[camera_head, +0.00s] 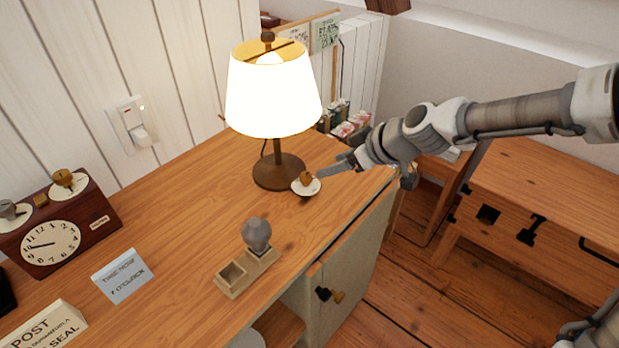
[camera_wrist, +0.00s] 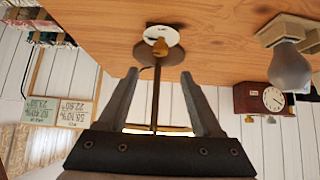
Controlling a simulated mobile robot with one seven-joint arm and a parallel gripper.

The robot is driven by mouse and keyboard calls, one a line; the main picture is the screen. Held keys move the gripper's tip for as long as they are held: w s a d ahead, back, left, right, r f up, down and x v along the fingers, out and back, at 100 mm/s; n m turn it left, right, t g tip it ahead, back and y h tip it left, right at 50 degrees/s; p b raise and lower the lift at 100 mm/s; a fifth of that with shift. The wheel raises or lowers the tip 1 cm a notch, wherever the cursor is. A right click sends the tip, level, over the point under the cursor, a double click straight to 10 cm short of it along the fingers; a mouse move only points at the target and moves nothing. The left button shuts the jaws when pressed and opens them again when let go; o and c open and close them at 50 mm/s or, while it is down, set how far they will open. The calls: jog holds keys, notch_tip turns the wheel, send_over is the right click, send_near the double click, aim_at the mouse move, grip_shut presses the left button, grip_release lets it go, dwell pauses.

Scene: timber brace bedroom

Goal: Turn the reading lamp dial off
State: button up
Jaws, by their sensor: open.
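The reading lamp (camera_head: 272,95) stands on the desk with its white shade glowing. Its round dark base (camera_head: 279,172) has a white dial plate with a small brass dial knob (camera_head: 306,178) at its front right. In the wrist view, which looks upside down, the brass dial knob (camera_wrist: 160,46) sits on its white plate beyond my fingertips. My gripper (camera_head: 340,170) reaches in from the right, close beside the dial. In the wrist view my gripper (camera_wrist: 160,85) is open, with the dial ahead between its two fingers and nothing held. Whether a finger touches the dial cannot be told.
A grey bulb (camera_head: 257,235) stands in a wooden holder nearer the front of the desk (camera_head: 190,220). A wooden clock (camera_head: 55,235) and cards are at the left. A wall switch (camera_head: 132,125) is behind. A wooden bench (camera_head: 550,190) stands right.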

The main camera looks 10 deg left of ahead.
aim_at(306, 175)
jog(key=b+x, duration=0.3)
jog(key=x, duration=0.7)
jog(key=shift+a+f, duration=0.1)
grip_shut()
